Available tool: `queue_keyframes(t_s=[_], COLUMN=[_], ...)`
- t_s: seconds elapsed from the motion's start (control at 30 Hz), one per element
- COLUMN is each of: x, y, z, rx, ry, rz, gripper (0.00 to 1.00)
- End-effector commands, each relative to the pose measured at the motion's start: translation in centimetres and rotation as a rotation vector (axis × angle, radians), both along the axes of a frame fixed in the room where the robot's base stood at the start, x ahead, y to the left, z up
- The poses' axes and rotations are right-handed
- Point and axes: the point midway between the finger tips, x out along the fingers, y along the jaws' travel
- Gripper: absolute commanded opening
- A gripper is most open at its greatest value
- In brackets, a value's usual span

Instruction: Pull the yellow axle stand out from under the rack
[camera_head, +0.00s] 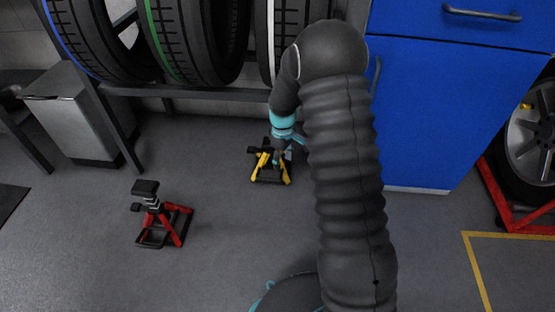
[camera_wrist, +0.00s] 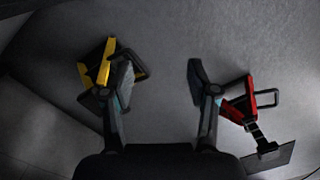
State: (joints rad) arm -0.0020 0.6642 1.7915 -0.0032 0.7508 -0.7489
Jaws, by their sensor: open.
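The yellow axle stand (camera_head: 271,178), with black parts, is on the grey floor by the front lower edge of the tyre rack (camera_head: 215,92). My gripper (camera_head: 283,148) is close above it in the head view and hides part of it. In the wrist view my gripper (camera_wrist: 160,80) is open, with only bare floor showing between the fingers. The yellow stand (camera_wrist: 104,66) shows there beside and partly behind the left finger, outside the gap. I cannot tell whether they touch.
A red axle stand (camera_head: 160,220) is on the floor at left, also right of the right finger in the wrist view (camera_wrist: 240,108). A metal bin (camera_head: 75,110) is at left. A blue cabinet (camera_head: 455,110) is at right, with a wheel (camera_head: 530,140) beyond. Front floor is clear.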

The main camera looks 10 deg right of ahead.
Motion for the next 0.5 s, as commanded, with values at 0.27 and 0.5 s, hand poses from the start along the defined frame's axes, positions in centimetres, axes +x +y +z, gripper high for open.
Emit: queue_keyframes(t_s=[0.27, 0.5], x=[6.9, 9.6], y=[0.0, 0.0], z=[-7.4, -9.5], rx=[0.015, 0.007], ry=[-0.065, -0.102], rz=[0.496, 0.718], gripper=[0.59, 0.59])
